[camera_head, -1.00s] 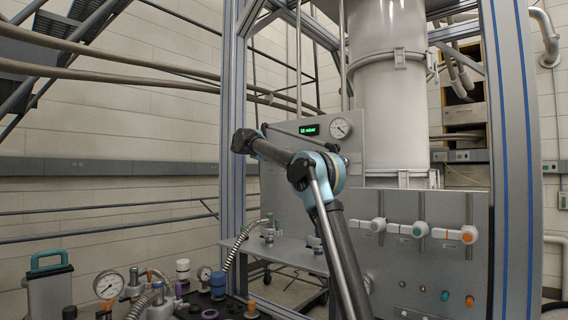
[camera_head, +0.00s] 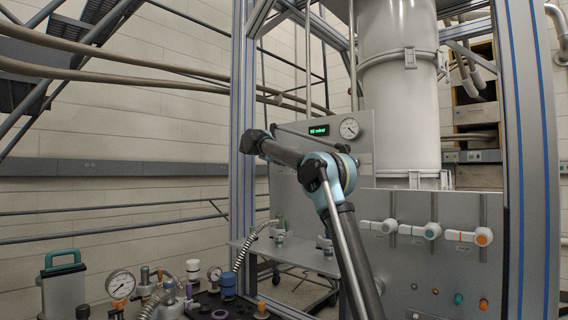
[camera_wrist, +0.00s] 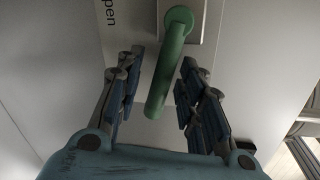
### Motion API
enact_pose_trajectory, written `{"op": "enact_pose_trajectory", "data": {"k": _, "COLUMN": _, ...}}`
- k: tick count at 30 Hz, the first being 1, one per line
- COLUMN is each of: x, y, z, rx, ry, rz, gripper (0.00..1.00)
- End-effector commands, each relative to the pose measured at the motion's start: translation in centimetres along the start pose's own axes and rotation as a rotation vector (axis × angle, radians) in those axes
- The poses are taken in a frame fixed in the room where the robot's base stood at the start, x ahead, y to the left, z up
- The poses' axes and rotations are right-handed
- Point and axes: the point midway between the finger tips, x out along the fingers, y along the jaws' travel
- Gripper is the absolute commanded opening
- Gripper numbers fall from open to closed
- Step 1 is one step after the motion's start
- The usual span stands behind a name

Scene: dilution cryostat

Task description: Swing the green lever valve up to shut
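The green lever (camera_wrist: 167,65) shows in the wrist view, running from its round pivot at the top down to a free end between my fingers. It hangs slightly tilted in the picture. My gripper (camera_wrist: 157,92) is open, with one finger on each side of the lever and gaps visible on both sides. A dark label ending in "pen" is on the pale panel left of the pivot. In the head view I cannot make out the green lever, and my gripper is not clearly visible near my arm.
Three white-handled valves (camera_head: 432,231) line the grey panel on the right. Gauges and fittings crowd the bench at lower left, near a teal-handled case (camera_head: 63,285). A frame post (camera_head: 242,150) stands left of my arm. A digital display (camera_head: 319,130) glows green.

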Motion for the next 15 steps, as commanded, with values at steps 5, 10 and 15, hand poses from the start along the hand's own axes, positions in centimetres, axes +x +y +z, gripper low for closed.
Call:
{"op": "enact_pose_trajectory", "data": {"k": 5, "x": -2.4, "y": 0.0, "z": 0.1, "rx": 0.000, "ry": -0.003, "rz": 0.001, "gripper": 0.35}}
{"op": "enact_pose_trajectory", "data": {"k": 10, "x": -5.7, "y": 0.1, "z": 0.1, "rx": -0.001, "ry": -0.004, "rz": 0.001, "gripper": 0.35}}
{"op": "enact_pose_trajectory", "data": {"k": 15, "x": -8.7, "y": 0.1, "z": 0.1, "rx": -0.001, "ry": -0.003, "rz": 0.001, "gripper": 0.35}}
